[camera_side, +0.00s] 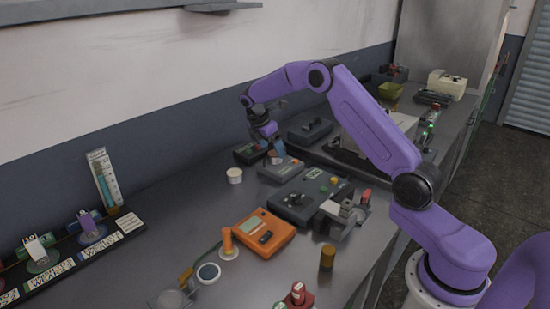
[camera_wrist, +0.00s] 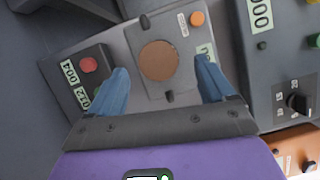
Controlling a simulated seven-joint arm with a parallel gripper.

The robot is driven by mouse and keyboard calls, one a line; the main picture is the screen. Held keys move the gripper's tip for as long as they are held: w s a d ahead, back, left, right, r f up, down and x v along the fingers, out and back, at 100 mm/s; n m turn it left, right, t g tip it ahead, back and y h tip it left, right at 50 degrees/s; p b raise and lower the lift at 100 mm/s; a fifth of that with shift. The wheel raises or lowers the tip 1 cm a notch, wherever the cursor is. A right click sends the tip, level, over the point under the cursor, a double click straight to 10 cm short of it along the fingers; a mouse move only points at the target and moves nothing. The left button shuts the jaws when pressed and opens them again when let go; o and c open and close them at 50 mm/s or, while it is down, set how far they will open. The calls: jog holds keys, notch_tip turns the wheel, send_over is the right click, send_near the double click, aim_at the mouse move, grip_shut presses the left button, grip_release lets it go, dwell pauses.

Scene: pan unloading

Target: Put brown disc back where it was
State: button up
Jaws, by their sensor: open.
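The brown disc (camera_wrist: 160,61) lies flat on top of a grey device (camera_wrist: 137,38) in the wrist view. This grey device also shows in the side view (camera_side: 283,171), below my gripper (camera_side: 271,148); there I cannot make out the disc clearly. My gripper is open, with its blue fingertips (camera_wrist: 160,68) apart on the left and right of the disc's near side. Nothing is held between them. Whether the fingers touch the device cannot be told.
A dark box with a red button (camera_wrist: 88,65) stands left of the grey device; a dark control box (camera_side: 311,195) stands right. A white cylinder (camera_side: 234,175), an orange meter (camera_side: 263,233) and a brown cylinder (camera_side: 327,258) stand nearby. Bare bench (camera_side: 185,205) lies to the left.

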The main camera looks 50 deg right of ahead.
aim_at(274, 153)
jog(key=shift+x, duration=1.7)
jog(key=shift+w, duration=0.1)
jog(key=c, duration=1.2)
jog(key=shift+c, duration=0.6)
jog(key=shift+r, duration=0.1)
